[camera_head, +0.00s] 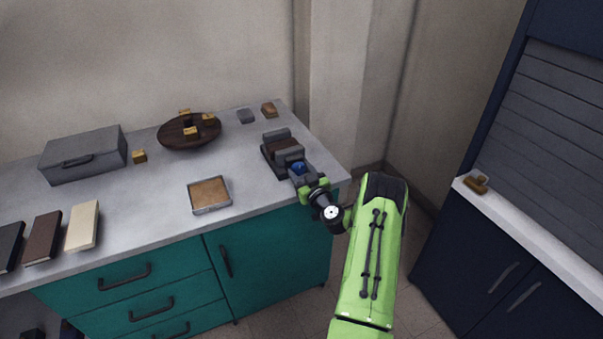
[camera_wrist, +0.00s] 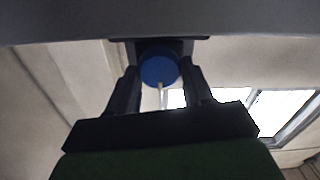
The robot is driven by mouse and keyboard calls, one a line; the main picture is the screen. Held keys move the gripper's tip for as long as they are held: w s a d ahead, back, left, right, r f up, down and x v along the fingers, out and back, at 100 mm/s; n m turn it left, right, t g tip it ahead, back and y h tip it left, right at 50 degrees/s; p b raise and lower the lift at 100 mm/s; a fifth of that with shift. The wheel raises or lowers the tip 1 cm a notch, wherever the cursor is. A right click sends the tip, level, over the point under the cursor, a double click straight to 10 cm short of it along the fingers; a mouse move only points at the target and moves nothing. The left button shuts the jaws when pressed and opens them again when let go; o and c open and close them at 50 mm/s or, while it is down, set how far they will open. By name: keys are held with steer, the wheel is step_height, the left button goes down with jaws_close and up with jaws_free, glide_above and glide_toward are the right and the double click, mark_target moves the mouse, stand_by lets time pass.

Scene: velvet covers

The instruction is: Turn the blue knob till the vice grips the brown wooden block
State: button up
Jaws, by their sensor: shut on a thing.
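The grey vice (camera_head: 291,153) stands near the right end of the grey worktop. A brown wooden block (camera_head: 283,149) sits between its jaws; at this size I cannot tell whether both jaws touch it. The blue knob (camera_head: 298,168) is on the vice's near end. My gripper (camera_head: 304,177) is at the knob, reaching in from the front right. In the wrist view the blue knob (camera_wrist: 159,68) shows round between the two dark fingers of my gripper (camera_wrist: 160,76), which is shut on it. A thin pale mark runs down from the knob's lower edge.
On the worktop (camera_head: 150,205) are a shallow tray (camera_head: 210,208), a round dark board (camera_head: 172,140) with several small blocks, a grey case (camera_head: 84,154) and book-like slabs (camera_head: 83,226). A dark cabinet stands right.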

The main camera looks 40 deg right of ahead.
steer(key=shift+c, duration=0.6)
steer(key=shift+m+b, duration=0.3)
steer(key=shift+m, duration=0.1)
steer(key=shift+f+m+b, duration=0.1)
steer(key=shift+m+b, duration=0.35)
steer(key=shift+m, duration=0.15)
steer(key=m+b, duration=0.2)
steer(key=m, duration=0.3)
steer(key=shift+d, duration=0.15)
steer(key=m, duration=0.4)
steer(key=shift+m, duration=0.4)
steer(key=shift+s+m, duration=0.1)
steer(key=shift+m, duration=1.9)
